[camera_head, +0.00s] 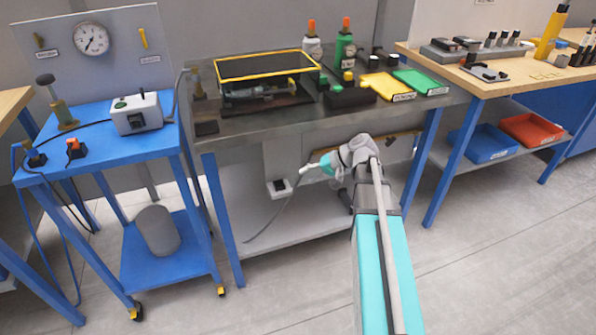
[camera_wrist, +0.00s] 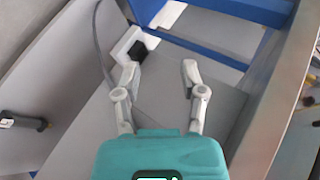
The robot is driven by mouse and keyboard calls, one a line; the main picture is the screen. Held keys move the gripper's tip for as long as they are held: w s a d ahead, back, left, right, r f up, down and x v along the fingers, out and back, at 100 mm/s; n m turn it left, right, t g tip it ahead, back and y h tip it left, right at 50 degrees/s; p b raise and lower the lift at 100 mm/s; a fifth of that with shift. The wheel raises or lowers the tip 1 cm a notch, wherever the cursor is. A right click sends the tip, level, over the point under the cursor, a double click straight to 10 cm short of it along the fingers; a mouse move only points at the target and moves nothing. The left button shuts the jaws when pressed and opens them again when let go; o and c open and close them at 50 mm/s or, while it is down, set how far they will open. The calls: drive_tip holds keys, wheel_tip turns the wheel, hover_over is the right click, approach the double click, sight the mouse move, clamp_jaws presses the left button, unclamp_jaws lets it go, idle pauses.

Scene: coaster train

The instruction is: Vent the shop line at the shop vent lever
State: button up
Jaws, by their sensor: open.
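A back panel on the blue cart at the left carries a round gauge (camera_head: 91,39), a yellow lever (camera_head: 143,38) with a label below it and a small dark and brass fitting (camera_head: 39,41) with another label. The labels are too small to read, so I cannot tell which part is the shop vent lever. My gripper (camera_head: 304,170) is below the front edge of the grey bench, well to the right of the panel. In the wrist view my gripper (camera_wrist: 161,68) is open with nothing between its fingers. The panel does not show in the wrist view.
A white box with a black socket (camera_head: 279,187) and a cable is close to my gripper; it also shows in the wrist view (camera_wrist: 128,44). The grey bench (camera_head: 230,130) overhangs my gripper. A white control box (camera_head: 136,112) stands on the blue cart (camera_head: 100,160). Open floor lies in front.

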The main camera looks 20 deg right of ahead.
drive_tip(key=s+a+r+n+g+h+p, duration=0.1)
drive_tip(key=s+a+r+g+h+p, duration=0.1)
drive_tip(key=p, duration=0.4)
drive_tip(key=shift+s+a+r+h+p, duration=0.35)
drive_tip(key=shift+s+a+r, duration=0.5)
drive_tip(key=shift+a, duration=0.55)
drive_tip(key=shift+s, duration=0.1)
drive_tip(key=shift+f, duration=0.1)
drive_tip(key=w+d+f+m+t+y+b, duration=0.1)
drive_tip(key=w+d+f+t+y+b, duration=0.15)
drive_tip(key=d+b, duration=0.45)
drive_tip(key=w+d+f+m+t+y+b, duration=0.1)
drive_tip(key=w+d+f+t+y+b, duration=0.1)
drive_tip(key=w+d+f+b, duration=0.35)
drive_tip(key=s+d+m+t+y+b, duration=0.1)
drive_tip(key=d+t+b, duration=0.4)
drive_tip(key=d+b, duration=0.6)
drive_tip(key=d, duration=0.5)
drive_tip(key=shift+s+d+f+t, duration=0.2)
drive_tip(key=shift+d+f+t, duration=0.1)
drive_tip(key=shift+d+t, duration=0.1)
drive_tip(key=shift+a, duration=0.1)
